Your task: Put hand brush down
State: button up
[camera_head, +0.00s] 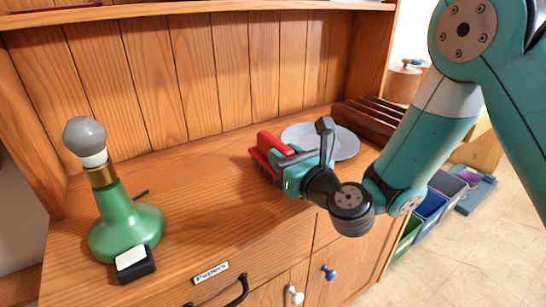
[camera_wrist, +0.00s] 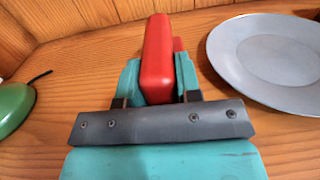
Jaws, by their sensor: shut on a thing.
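The hand brush (camera_head: 267,143) has a red body with bristles below it. It is at or just above the wooden counter (camera_head: 205,196) of the hutch, near its middle; I cannot tell whether the bristles touch the wood. My gripper (camera_head: 279,158) is shut on it. In the wrist view the red handle (camera_wrist: 157,62) stands between the two teal fingers of my gripper (camera_wrist: 158,82). The brush's lower part is mostly hidden behind the gripper.
A grey plate (camera_head: 347,143) lies right of the brush, also in the wrist view (camera_wrist: 240,70). A green lamp (camera_head: 120,225) stands at the left, with a black-and-white block (camera_head: 134,264) before it. A wooden rack (camera_head: 368,122) is at the right. Counter between lamp and brush is clear.

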jog(key=shift+r, duration=0.15)
notch_tip(320, 180, up, 20)
jog(key=p, duration=2)
